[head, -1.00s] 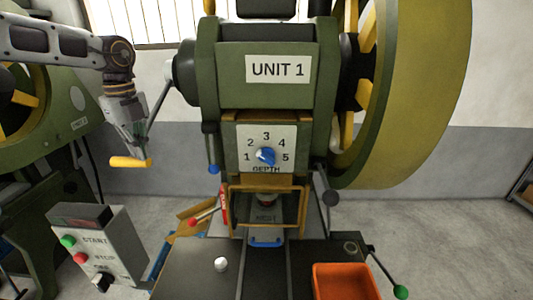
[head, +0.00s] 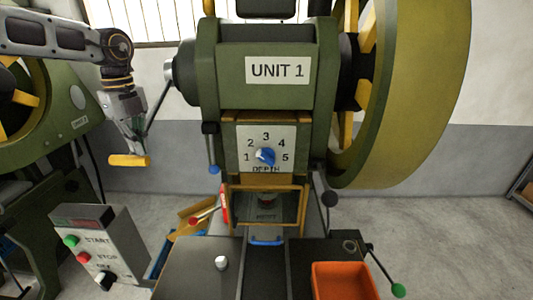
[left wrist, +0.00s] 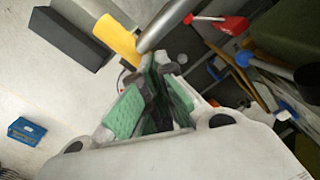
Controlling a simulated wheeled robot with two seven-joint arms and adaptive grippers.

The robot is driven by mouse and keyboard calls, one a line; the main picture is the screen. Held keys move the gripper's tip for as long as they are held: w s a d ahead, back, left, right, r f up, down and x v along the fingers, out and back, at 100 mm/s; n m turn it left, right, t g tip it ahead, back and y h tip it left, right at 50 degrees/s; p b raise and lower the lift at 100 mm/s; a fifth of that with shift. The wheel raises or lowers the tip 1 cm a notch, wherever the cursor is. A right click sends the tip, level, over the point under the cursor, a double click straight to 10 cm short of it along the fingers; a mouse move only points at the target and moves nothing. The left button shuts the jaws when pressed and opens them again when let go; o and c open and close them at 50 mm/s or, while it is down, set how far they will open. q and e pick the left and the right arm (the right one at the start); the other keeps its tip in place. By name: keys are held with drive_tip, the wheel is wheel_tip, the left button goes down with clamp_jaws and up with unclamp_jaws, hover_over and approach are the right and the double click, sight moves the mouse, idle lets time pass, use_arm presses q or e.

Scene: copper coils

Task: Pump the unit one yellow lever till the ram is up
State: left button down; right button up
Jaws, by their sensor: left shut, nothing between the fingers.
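The yellow lever (head: 129,160) is a short yellow grip on a grey rod that slants down and left from the hub on the left side of the green unit one press (head: 220,75). My left gripper (head: 138,150) is at the yellow grip, just above its right part. In the left wrist view, the yellow grip (left wrist: 118,40) and its rod lie just beyond my green-padded fingers (left wrist: 152,98), which are shut and empty. I cannot tell whether they touch the lever. The ram (head: 267,199) is partly hidden behind the yellow guard frame. My right gripper is not in view.
A control box (head: 95,240) with a green and a red button stands at the lower left. An orange bin (head: 345,282) sits at the right of the press table. A blue box (left wrist: 26,131) lies on the floor.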

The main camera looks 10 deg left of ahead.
use_arm(q)
drive_tip(key=shift+d+r+p, duration=0.1)
drive_tip(key=shift+r+p, duration=0.25)
drive_tip(key=shift+r, duration=0.35)
drive_tip(key=shift+r+p, duration=0.8)
drive_tip(key=shift+r, duration=0.3)
drive_tip(key=shift+r+p, duration=0.7)
drive_tip(key=shift+r, duration=0.35)
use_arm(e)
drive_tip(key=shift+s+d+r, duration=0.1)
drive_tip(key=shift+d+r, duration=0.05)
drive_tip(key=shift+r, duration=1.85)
use_arm(q)
drive_tip(key=shift+r, duration=0.1)
